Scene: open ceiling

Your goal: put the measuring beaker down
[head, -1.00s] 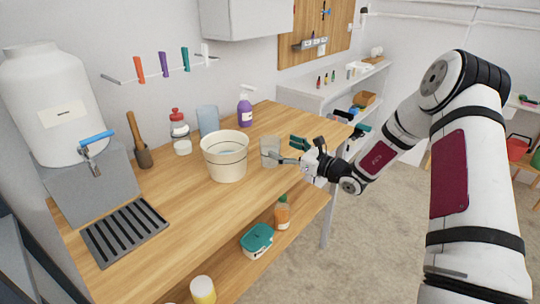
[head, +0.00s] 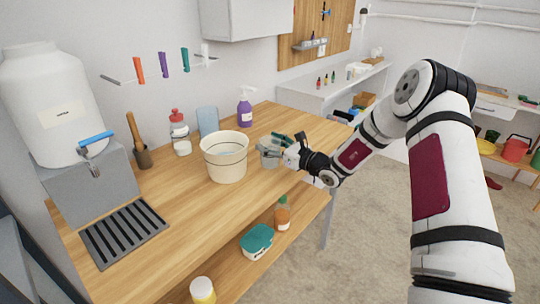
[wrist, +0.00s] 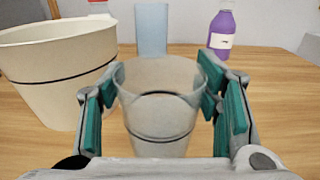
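The measuring beaker (head: 268,158) is a clear grey, see-through cup standing upright on the wooden bench, right of the cream bucket. In the wrist view the beaker (wrist: 160,122) is in the middle, mouth up, with a dark line around it that shows through its wall. My gripper (head: 273,148) is at the beaker, reaching in from the right. In the wrist view my gripper (wrist: 163,85) has its green-padded fingers spread on both sides of the beaker. Gaps show beside its lower wall; I cannot tell whether the fingertips touch the rim.
The cream bucket (head: 224,163) stands close left of the beaker. A blue-tinted cup (head: 207,121) and a purple spray bottle (head: 245,110) stand behind. The bench front (head: 190,215) is clear, with a black drain grate (head: 125,233) at left.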

